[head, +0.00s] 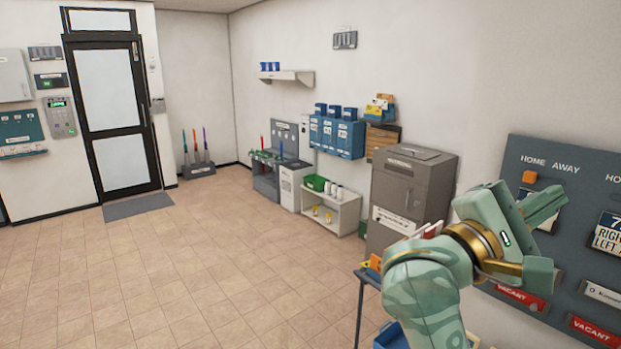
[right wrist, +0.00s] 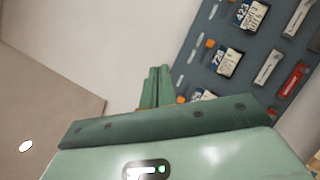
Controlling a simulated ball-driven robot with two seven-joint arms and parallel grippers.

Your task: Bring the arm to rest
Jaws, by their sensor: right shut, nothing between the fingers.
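My right arm comes in from the bottom right of the head view, green with gold rings. My right gripper (head: 548,203) is raised in front of the dark grey HOME/AWAY board (head: 520,146) on the right wall. In the right wrist view its two green fingers (right wrist: 158,86) lie side by side, shut with nothing between them. The board (right wrist: 246,77) also shows there, beyond the fingers to the upper right. Whether the gripper touches the board cannot be told from the head view. My left gripper is not in view.
A table with a dark leg (head: 359,312) and a blue tray (head: 389,338) stand below the arm, partly hidden by it. A grey cabinet (head: 408,190) stands behind it. A low white shelf (head: 345,215) is farther back. The tiled floor (head: 190,270) at left is clear toward the door (head: 110,110).

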